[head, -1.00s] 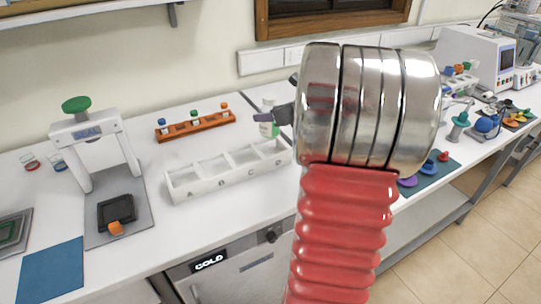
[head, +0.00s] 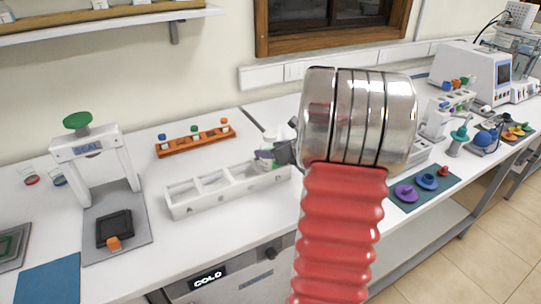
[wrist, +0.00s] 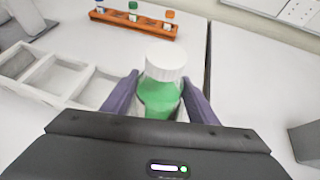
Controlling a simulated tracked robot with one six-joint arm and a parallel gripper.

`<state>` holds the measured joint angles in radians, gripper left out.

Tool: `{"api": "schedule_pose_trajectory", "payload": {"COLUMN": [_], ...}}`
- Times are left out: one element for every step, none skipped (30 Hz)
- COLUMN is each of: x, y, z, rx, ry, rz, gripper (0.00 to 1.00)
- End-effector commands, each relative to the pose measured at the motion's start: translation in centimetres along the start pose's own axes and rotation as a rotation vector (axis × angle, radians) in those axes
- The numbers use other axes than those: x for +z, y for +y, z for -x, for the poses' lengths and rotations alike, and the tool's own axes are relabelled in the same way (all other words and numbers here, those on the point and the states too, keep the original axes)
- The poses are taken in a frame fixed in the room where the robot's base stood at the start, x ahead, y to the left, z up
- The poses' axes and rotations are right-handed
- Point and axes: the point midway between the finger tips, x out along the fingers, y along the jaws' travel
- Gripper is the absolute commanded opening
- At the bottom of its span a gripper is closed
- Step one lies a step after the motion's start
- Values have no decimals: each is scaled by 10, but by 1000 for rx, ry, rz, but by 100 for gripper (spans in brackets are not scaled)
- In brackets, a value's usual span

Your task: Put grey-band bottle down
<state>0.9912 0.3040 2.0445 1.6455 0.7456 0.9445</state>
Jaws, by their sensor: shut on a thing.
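In the wrist view a bottle with a white ribbed cap and green contents (wrist: 158,90) is held upright between the two purple-grey fingers of my gripper (wrist: 160,105). No grey band is visible on it; its lower part is hidden by the gripper body. In the head view my gripper (head: 270,154) is at the right end of the white compartment tray (head: 215,203), and the bottle is mostly hidden. The tray also shows at left in the wrist view (wrist: 50,98), beside the bottle. I cannot tell whether the bottle touches anything below.
An orange rack (head: 178,147) with several small capped vials stands behind the tray. A white press with a green knob (head: 88,150) is at left. A teal mat with coloured pieces (head: 440,193) lies at right. Bare bench shows between tray and rack.

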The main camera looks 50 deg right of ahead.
Motion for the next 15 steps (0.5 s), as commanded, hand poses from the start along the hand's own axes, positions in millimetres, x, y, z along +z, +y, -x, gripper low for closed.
{"api": "schedule_pose_trajectory", "payload": {"x": [-6,-10,-13,-16,-18,-19,-20,-20,-19,-19,-19,-19,-19,-19,-20], "y": [0,0,0,0,0,0,0,0,0,0,0,0,0,0,0], "z": [-4,-6,-8,-9,-10,-11,-11,-11,-11,-11,-11,-11,-11,-11,-11], "rx": [2,2,1,1,1,1,1,1,0,0,0,0,0,0,1], "ry": [1,1,0,0,0,0,-1,-1,-1,-1,-1,-1,-1,-1,-1], "rz": [-3,-3,-2,-2,-2,0,0,0,1,1,1,1,1,1,0], "gripper": [12,12,12,12,12,12,12,12,12,12,12,12,12,12,12]}}
